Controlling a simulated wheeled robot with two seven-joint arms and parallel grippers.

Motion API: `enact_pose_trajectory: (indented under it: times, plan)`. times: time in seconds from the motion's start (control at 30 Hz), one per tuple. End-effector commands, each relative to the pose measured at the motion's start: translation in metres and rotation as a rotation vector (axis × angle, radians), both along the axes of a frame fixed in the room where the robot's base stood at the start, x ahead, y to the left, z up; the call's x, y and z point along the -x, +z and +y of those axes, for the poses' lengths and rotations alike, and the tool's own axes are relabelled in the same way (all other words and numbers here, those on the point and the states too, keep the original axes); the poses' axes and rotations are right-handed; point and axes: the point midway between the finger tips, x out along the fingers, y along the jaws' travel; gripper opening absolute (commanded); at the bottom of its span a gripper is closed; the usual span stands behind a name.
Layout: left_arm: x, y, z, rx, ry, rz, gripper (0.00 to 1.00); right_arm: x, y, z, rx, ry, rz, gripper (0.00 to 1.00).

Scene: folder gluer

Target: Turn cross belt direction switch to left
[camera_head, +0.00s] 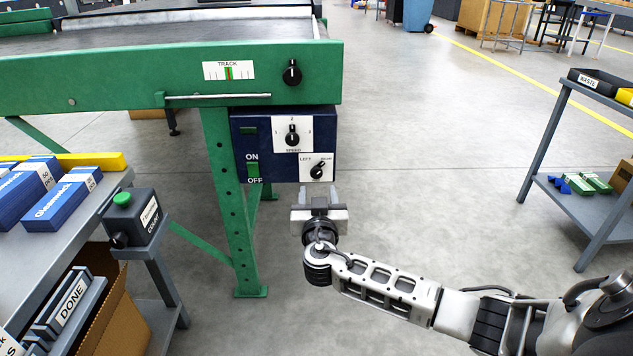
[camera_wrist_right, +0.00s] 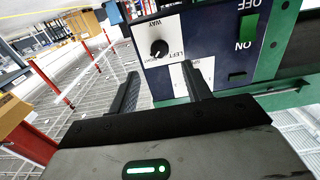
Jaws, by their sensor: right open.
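The cross belt direction switch (camera_head: 317,170) is a small black knob on a white plate with LEFT and RIGHT labels, at the lower right of the blue control box (camera_head: 270,150). In the head view its pointer tilts to the upper right, toward the right-hand label. My right gripper (camera_head: 319,192) is open and empty, just below and in front of the knob. In the right wrist view the knob (camera_wrist_right: 158,48) shows upside down, beyond the gap between the fingers (camera_wrist_right: 162,85), apart from them. My left gripper is out of view.
The box also carries a speed knob (camera_head: 292,135) above the switch and a green ON/OFF switch (camera_head: 253,169) to the left. A track knob (camera_head: 291,72) sits on the green frame. A grey shelf (camera_head: 580,215) stands right. Floor around my right forearm is clear.

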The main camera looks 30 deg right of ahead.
Motion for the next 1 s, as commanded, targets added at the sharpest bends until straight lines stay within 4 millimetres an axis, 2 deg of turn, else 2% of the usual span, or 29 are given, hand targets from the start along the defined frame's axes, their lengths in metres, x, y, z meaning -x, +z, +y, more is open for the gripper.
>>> enact_pose_trajectory:
  times: [0.1, 0.3, 0.5, 0.77, 0.8, 0.93, 0.97, 1.0]
  plan:
    - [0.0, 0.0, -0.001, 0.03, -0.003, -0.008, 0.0, -0.023, -0.001, -0.015, 0.003, -0.003, -0.003, 0.49]
    - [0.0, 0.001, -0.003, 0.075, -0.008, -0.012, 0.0, -0.05, -0.002, -0.031, 0.002, -0.001, 0.0, 0.49]
    - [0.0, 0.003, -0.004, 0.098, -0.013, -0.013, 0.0, -0.061, -0.001, -0.038, 0.0, 0.0, 0.0, 0.49]
    - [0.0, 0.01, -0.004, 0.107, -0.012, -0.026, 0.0, -0.062, 0.0, -0.038, -0.001, 0.001, 0.001, 0.49]
    - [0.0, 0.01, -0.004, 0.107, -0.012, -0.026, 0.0, -0.062, 0.0, -0.038, -0.001, 0.001, 0.001, 0.46]
    - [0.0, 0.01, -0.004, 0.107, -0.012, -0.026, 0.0, -0.062, -0.001, -0.038, -0.001, 0.001, 0.001, 0.1]
    - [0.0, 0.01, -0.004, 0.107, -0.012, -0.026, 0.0, -0.062, -0.001, -0.038, -0.001, 0.0, 0.001, 0.06]
    - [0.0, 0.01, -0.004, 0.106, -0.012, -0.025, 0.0, -0.062, -0.001, -0.038, -0.001, 0.0, 0.001, 0.06]
